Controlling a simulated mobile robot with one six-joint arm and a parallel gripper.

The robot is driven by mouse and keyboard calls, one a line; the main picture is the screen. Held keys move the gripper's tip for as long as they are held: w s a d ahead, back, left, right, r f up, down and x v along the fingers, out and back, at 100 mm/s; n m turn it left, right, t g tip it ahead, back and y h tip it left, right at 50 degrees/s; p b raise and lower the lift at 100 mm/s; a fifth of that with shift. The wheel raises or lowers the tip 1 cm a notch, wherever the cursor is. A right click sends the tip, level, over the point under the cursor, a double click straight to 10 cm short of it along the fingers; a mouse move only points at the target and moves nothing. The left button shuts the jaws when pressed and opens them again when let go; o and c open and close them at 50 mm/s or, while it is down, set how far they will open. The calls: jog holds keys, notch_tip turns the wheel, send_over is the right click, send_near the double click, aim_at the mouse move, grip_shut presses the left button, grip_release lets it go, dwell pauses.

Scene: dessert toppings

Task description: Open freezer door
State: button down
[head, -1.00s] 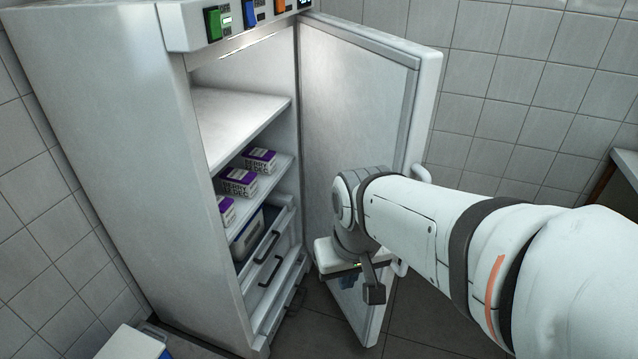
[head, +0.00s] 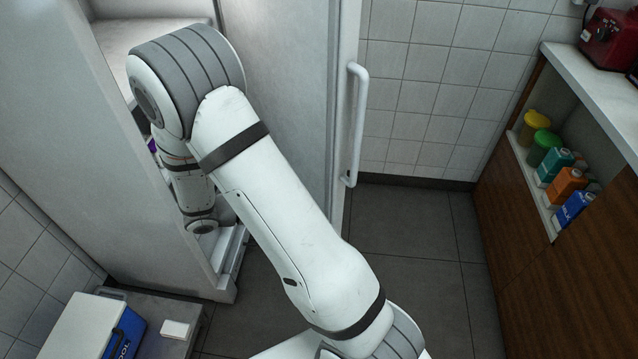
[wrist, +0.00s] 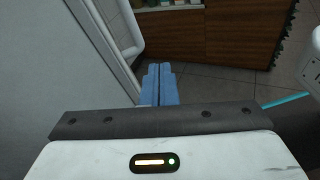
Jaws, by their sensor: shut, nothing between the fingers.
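The freezer (head: 75,130) is a tall white cabinet on the left in the head view. Its door (head: 280,70) stands open on the right side of the opening, with the inner face showing. The white bar handle (head: 357,125) is on the door's outer side, with nothing on it. My arm crosses in front of the opening and hides most of the shelves. My gripper is hidden in the head view. In the wrist view, my gripper's blue fingers (wrist: 159,84) are shut together and empty, beside a pale grey panel that looks like the door.
A wooden counter (head: 515,180) on the right holds several bottles and jars on a shelf. A red appliance (head: 607,38) stands on top. Dark floor (head: 410,230) between door and counter is clear.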

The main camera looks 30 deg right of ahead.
jog(key=w+a+f+n+t+h, duration=0.3)
jog(key=w+f+n+t, duration=0.1)
jog(key=f+n+t, duration=0.15)
jog(key=b, duration=0.2)
send_near(333, 178)
jog(key=shift+g, duration=0.35)
jog(key=d, duration=0.3)
jog(key=w+d, duration=0.1)
jog(key=d, duration=0.1)
jog(key=shift+w+d+r, duration=0.15)
jog(key=shift+d+r, duration=0.05)
jog(key=shift+d, duration=0.2)
jog(key=shift+w+d+y, duration=0.15)
jog(key=shift+d+y, duration=0.15)
jog(key=shift+d, duration=0.15)
jog(key=shift+d, duration=0.1)
